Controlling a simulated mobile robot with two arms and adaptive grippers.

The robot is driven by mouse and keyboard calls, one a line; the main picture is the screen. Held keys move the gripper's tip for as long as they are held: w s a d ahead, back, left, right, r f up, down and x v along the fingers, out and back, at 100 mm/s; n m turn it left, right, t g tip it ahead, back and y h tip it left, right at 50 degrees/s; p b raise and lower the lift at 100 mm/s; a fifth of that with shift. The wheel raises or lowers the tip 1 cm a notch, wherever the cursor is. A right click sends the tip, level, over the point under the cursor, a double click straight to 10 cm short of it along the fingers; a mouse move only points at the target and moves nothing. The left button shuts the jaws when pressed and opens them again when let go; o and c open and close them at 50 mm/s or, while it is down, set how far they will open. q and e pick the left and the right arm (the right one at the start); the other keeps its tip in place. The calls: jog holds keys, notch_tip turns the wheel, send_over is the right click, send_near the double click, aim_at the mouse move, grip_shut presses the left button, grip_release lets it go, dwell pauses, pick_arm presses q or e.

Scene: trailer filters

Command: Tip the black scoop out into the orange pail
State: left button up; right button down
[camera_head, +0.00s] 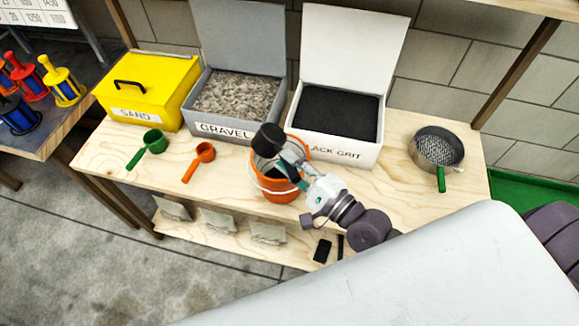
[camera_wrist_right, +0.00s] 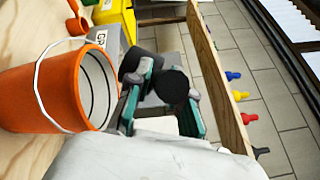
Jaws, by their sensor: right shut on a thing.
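The black scoop (camera_head: 268,139) is held in my right gripper (camera_head: 292,170), its cup over the back-left part of the orange pail (camera_head: 279,190) in the head view. The pail stands upright on the wooden bench, with its white wire handle hanging at the front. In the right wrist view the scoop (camera_wrist_right: 133,64) sits between the teal fingers of the gripper (camera_wrist_right: 160,100), beside the pail (camera_wrist_right: 45,97). The scoop's contents and its exact tilt cannot be told. My left gripper is not in view.
A yellow sand box (camera_head: 148,88), a grey gravel box (camera_head: 236,95) and a white black-grit box (camera_head: 338,112) line the back. Green (camera_head: 147,146) and orange (camera_head: 200,160) scoops lie left of the pail. A sieve (camera_head: 437,150) is at right; bench between is clear.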

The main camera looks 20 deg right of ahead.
jog(key=shift+m+t+b, duration=0.7)
jog(key=shift+m+b, duration=0.7)
jog(key=shift+b, duration=0.9)
jog(key=m+b, duration=0.1)
jog(key=m+t+b, duration=0.1)
jog(key=m+b, duration=0.1)
jog(key=b, duration=0.1)
jog(key=shift+d+r+t+h, duration=0.1)
jog(key=shift+r+t+h, duration=0.2)
jog(key=shift+t, duration=0.1)
jog(key=shift+s+d+r+m+t+h+b, duration=0.2)
jog(key=shift+m+t+h+b, duration=0.7)
jog(key=shift+m, duration=1.05)
jog(key=shift+w+d+r+m+t+h+b, duration=0.15)
jog(key=shift+d+m+t+h+b, duration=0.2)
jog(key=shift+m+h+b, duration=1.3)
jog(key=shift+s+d+r+m+t+h+b, duration=0.2)
jog(key=shift+m+t+h+b, duration=0.55)
jog(key=shift+m, duration=1.55)
jog(key=shift+w+y, duration=0.15)
jog(key=shift+y, duration=0.15)
